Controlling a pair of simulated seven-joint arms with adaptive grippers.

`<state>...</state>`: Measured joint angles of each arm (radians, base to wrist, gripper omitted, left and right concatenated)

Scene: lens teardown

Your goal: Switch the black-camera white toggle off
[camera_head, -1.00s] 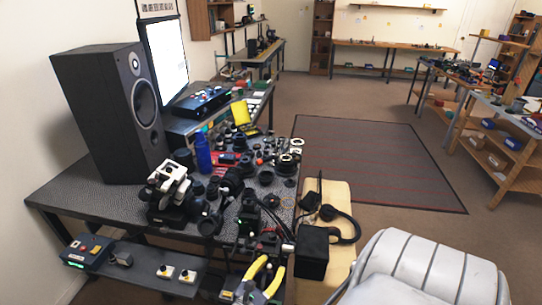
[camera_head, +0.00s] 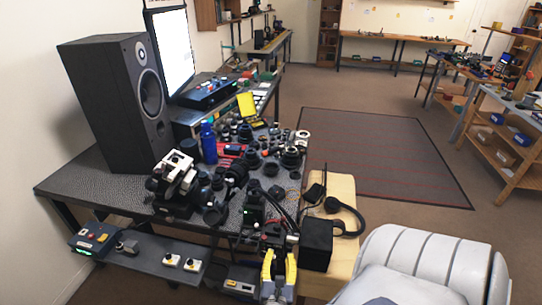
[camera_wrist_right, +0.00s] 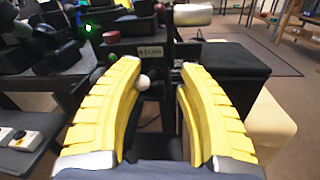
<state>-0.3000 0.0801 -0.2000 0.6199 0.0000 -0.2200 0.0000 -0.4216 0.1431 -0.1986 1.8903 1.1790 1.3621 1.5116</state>
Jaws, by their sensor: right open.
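My right gripper (camera_head: 279,262) has yellow ribbed fingers and is at the front edge of the cluttered table. It also shows in the right wrist view (camera_wrist_right: 162,72), open, with nothing held between its fingers. A small white ball-tipped toggle (camera_wrist_right: 143,82) shows between the fingers, close beside the left one; whether they touch I cannot tell. Behind it is a black unit with a pale label (camera_wrist_right: 150,51) and a red knob (camera_wrist_right: 111,37). The black camera (camera_head: 254,208) seems to stand just beyond the gripper. The toggle's position is hard to judge. My left gripper is not in view.
A black box (camera_head: 316,243) and headphones (camera_head: 346,217) lie on a wooden surface right of the gripper. A low shelf with switch boxes (camera_head: 172,260) runs along the front left. Lenses and a blue bottle (camera_head: 208,143) crowd the table. Open floor lies beyond, right.

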